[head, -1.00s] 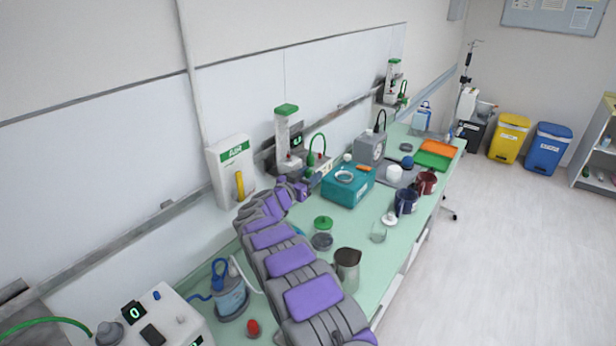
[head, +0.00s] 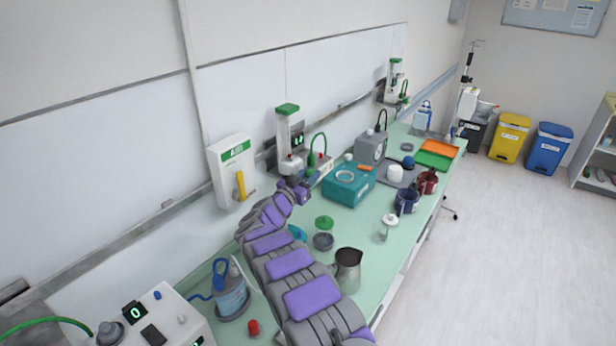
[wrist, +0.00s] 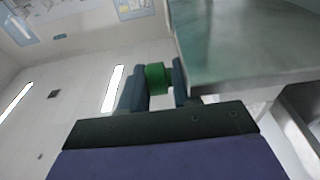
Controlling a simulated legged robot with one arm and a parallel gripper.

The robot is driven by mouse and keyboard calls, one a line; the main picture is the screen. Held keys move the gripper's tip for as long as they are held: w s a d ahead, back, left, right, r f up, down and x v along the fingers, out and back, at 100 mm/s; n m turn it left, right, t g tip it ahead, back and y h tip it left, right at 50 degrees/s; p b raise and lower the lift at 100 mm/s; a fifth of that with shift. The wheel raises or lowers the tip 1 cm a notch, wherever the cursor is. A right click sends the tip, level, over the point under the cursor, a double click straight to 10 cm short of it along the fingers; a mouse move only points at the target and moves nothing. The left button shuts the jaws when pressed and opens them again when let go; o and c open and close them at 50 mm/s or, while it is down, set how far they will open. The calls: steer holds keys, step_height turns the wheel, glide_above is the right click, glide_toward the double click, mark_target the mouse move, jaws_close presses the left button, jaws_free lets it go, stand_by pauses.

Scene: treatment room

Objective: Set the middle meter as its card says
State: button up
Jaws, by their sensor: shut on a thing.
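The middle meter (head: 288,128) is on the wall rail behind the bench, with a clear upright tube, a green cap and a small green-lit display (head: 298,141) whose digits I cannot read surely. A green hose curves from its right side. My gripper (head: 300,186) is at the meter's lower front. In the wrist view my gripper (wrist: 159,82) is shut on a short green round knob (wrist: 157,78), one finger on each side. The knob is hidden behind my gripper in the head view. I cannot make out any writing on a card.
A teal box (head: 347,184) stands just right of my gripper. A metal jug (head: 347,268), mugs and small lidded jars stand on the green bench (head: 375,228) below. Another meter (head: 394,82) is farther along.

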mark_target(309, 172)
steer(key=shift+f, duration=0.1)
jaws_close()
steer(key=o, duration=0.9)
jaws_free()
steer(key=shift+d, duration=0.1)
steer(key=shift+c, duration=0.2)
step_height(309, 172, up, 4)
steer(key=shift+p, duration=0.7)
steer(key=s+d+r+p, duration=0.1)
steer(key=s+d, duration=0.2)
steer(key=s, duration=1.2)
steer(key=shift+s, duration=0.35)
steer(key=shift+o, duration=0.3)
